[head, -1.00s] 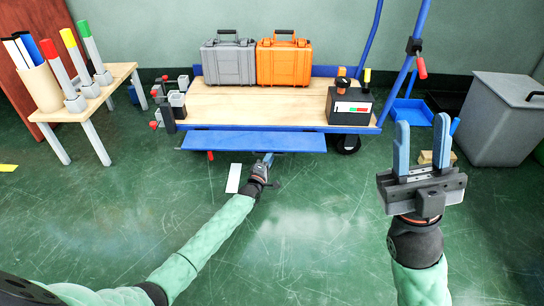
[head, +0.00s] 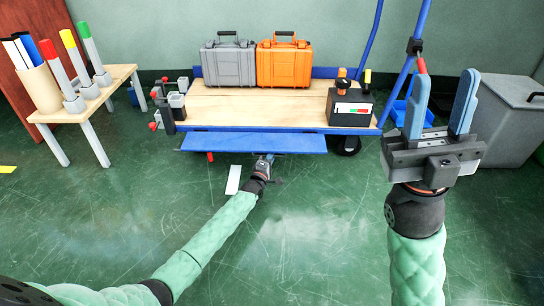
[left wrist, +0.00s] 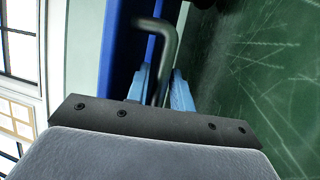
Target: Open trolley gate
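The trolley (head: 230,104) has a wooden deck and a blue frame. A blue panel, apparently its gate (head: 250,143), runs along the front below the deck edge. My left gripper (head: 265,158) is just under the panel's front edge, small and partly hidden in the head view. In the left wrist view, a grey bent rod (left wrist: 168,38), which looks like a handle, sits between the blue fingers (left wrist: 161,88). They are close together around it, and its lower end is hidden. My right gripper (head: 441,104) is raised at the right, open and empty, with fingers pointing up.
A grey case (head: 230,65) and an orange case (head: 284,65) stand on the deck, with a black box (head: 350,107) at its right. A small table (head: 115,82) with markers is at the left. A grey bin (head: 507,125) is behind my right gripper.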

